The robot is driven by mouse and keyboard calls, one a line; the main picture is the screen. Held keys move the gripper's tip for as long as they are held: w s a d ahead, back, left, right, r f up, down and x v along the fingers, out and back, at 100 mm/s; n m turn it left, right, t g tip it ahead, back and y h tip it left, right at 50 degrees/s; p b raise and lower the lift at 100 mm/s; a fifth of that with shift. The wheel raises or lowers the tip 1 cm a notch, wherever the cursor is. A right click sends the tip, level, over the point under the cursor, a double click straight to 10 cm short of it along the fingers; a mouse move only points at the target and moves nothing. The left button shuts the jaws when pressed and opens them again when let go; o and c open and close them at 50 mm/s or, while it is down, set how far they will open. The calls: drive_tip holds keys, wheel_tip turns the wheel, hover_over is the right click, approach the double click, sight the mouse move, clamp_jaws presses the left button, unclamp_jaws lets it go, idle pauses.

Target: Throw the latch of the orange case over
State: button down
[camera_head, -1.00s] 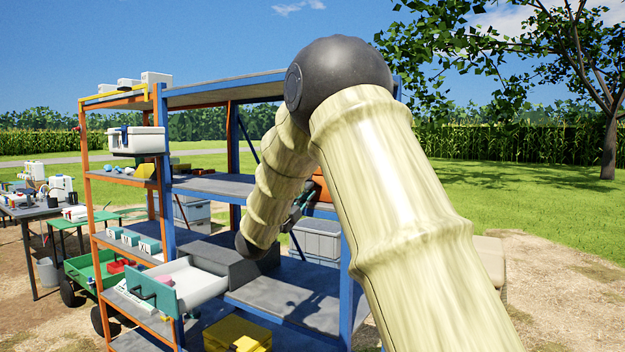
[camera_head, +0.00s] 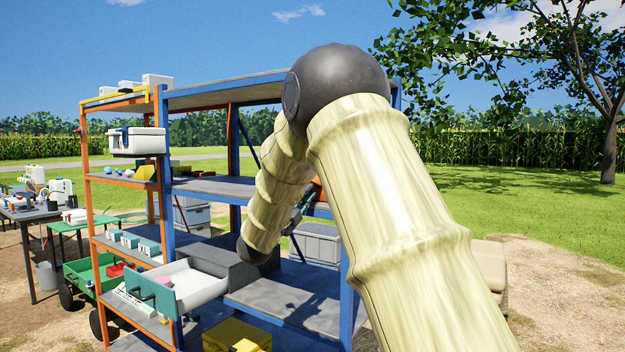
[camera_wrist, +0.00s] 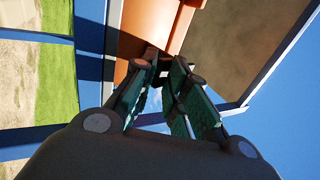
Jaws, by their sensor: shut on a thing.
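The orange case (camera_wrist: 170,22) fills the top middle of the wrist view, with its edge close to my fingertips. In the head view only a sliver of the case (camera_head: 319,188) shows behind my arm. My gripper (camera_wrist: 164,72) has green-padded fingers that reach the case's lower edge. It is shut on a small dark part there, which looks like the latch (camera_wrist: 151,53); the fingers hide most of it. In the head view my gripper (camera_head: 303,206) is small and partly covered by my arm.
The blue-and-orange shelf rack (camera_head: 161,190) stands close around my arm. A grey bin (camera_head: 318,243) sits behind it, a white tray (camera_head: 200,284) on a lower shelf and a yellow case (camera_head: 237,335) below. Open grass lies to the right.

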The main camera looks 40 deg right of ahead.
drive_tip(key=shift+f+b, duration=0.35)
drive_tip(key=shift+b, duration=0.25)
drive_tip(key=c, duration=1.5)
unclamp_jaws()
drive_tip(key=shift+w+d, duration=0.1)
drive_tip(key=shift+d, duration=0.05)
drive_tip(key=v, duration=1.2)
drive_tip(key=shift+f, duration=0.15)
